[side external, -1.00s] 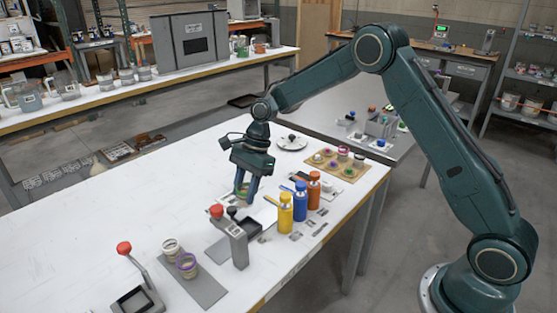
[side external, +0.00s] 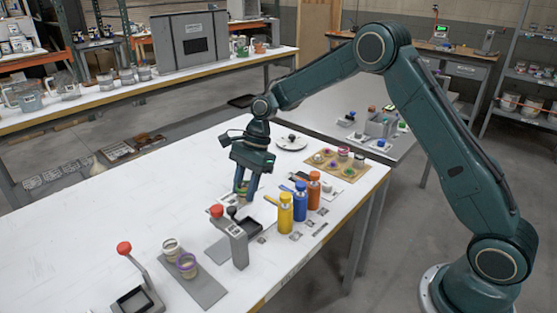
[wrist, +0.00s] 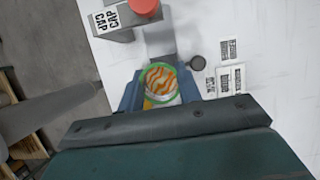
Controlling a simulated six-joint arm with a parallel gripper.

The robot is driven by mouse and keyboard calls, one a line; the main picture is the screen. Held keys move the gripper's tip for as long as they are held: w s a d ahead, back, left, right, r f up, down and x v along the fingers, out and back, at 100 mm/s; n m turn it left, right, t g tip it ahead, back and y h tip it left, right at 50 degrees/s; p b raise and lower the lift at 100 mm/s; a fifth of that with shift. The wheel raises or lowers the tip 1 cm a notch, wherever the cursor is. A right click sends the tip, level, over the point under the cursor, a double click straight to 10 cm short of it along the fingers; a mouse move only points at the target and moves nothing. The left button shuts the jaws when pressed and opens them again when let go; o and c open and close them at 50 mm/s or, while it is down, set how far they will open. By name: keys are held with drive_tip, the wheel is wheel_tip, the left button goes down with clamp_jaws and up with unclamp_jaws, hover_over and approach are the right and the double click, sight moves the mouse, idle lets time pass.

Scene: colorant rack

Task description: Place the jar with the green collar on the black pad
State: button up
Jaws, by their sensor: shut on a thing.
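The jar with the green collar (side external: 241,187) is between the fingers of my gripper (side external: 246,193), which is shut on it. In the wrist view, its green ring (wrist: 146,72) surrounds an orange-and-white striped top, between the blue fingers of my gripper (wrist: 154,88). The jar looks upright; I cannot tell whether its base touches the table.
The grey station (side external: 238,247) stands close in front of my gripper; its CAP label shows in the wrist view. Yellow (side external: 285,213), blue (side external: 300,200) and orange (side external: 314,190) bottles stand to the right. Two jars stand on a grey plate (side external: 207,291). The table's left side is clear.

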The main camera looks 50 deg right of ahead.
drive_tip(key=w+d+r+m+t, duration=0.1)
drive_tip(key=d+r+m, duration=0.2)
drive_tip(key=d, duration=0.7)
drive_tip(key=w+d+r+m+t, duration=0.1)
drive_tip(key=w+d+r+m, duration=0.1)
drive_tip(key=d, duration=0.8)
drive_tip(key=w+d+r+m+t+h, duration=0.1)
drive_tip(key=d+r+m, duration=0.3)
drive_tip(key=d, duration=0.6)
drive_tip(key=shift+w+r, duration=0.2)
wheel_tip(320, 180, down, 16)
drive_tip(key=shift+r, duration=0.1)
drive_tip(key=shift+f, duration=2.1)
drive_tip(key=shift+f, duration=0.1)
